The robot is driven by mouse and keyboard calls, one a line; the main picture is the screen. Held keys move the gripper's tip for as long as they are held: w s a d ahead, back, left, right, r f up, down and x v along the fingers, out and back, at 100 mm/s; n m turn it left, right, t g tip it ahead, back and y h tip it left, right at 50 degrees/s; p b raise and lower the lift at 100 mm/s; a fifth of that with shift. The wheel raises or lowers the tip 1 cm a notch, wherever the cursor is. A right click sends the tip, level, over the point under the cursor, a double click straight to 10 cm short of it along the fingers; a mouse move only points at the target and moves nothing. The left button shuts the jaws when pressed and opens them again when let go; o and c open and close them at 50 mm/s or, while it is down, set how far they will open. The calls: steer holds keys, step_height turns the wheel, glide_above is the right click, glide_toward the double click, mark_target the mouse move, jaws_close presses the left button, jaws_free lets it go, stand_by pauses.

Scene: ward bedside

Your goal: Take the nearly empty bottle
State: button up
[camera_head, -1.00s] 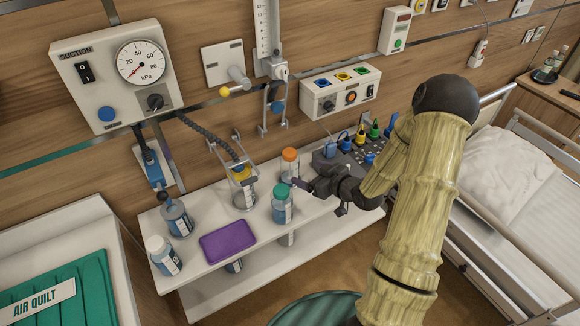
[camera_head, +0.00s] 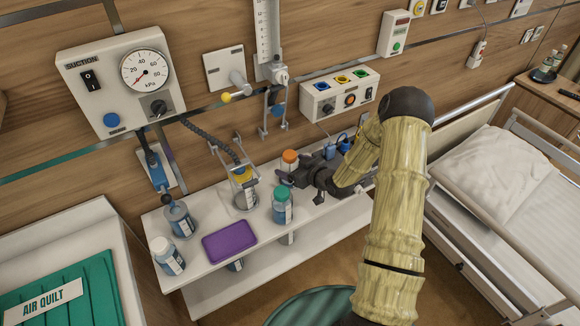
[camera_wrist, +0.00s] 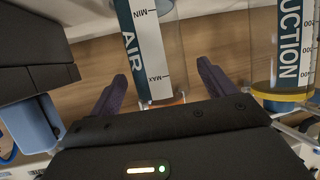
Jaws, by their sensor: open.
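A bottle with an orange cap (camera_head: 290,156) stands at the back of the white shelf, its body largely hidden by my gripper (camera_head: 288,180). A white-capped bottle (camera_head: 167,256) stands at the shelf's front left. In the wrist view, a clear container labelled AIR (camera_wrist: 150,45), with MIN and MAX marks, lies between the two dark fingertips of my gripper (camera_wrist: 160,88), which are apart. I cannot tell its fill level. A clear SUCTION container (camera_wrist: 290,50) is to its right.
A purple tray (camera_head: 229,242) lies on the white shelf (camera_head: 330,226). The wall rail and suction panel (camera_head: 122,80) are behind. The shelf's front right is clear.

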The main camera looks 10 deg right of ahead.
steer(key=shift+x, duration=0.9)
steer(key=c, duration=1.1)
steer(key=shift+r, duration=0.1)
step_height(320, 180, up, 10)
steer(key=shift+f+b, duration=0.1)
steer(key=shift+b, duration=0.8)
